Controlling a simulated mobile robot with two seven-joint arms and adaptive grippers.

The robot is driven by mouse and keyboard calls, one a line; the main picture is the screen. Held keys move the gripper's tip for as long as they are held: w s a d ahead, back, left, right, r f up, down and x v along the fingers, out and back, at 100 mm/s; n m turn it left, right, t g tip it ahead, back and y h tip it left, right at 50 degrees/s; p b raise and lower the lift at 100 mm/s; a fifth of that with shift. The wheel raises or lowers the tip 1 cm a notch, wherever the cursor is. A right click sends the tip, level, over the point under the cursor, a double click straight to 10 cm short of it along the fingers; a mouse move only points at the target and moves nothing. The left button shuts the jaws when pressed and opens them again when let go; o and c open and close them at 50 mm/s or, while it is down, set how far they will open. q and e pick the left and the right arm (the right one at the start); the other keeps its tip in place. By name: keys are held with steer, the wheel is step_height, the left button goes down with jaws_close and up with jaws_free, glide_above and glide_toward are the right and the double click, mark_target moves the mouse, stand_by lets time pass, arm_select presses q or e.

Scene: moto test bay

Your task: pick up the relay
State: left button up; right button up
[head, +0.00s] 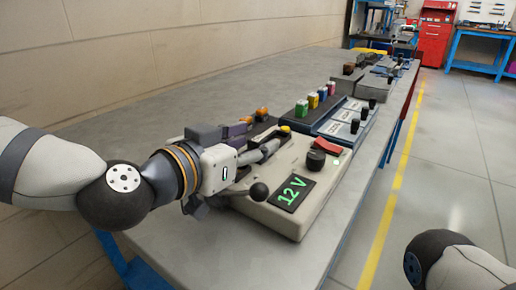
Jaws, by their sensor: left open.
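My left gripper (268,150) is over the back left part of a beige test box (325,185) with a green "12 V" display. It is open, and I see nothing between its fingers. Black knob-like parts stand along the tray's right side. I cannot tell for sure which part is the relay. My gripper hides part of the area behind the box. My right gripper is out of view.
Orange-handled items (262,112) lie behind my gripper. Grey boxes (372,88) stand farther along the grey bench (190,250). The bench's near end is clear.

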arm_select(q)
steer(key=c, duration=1.1)
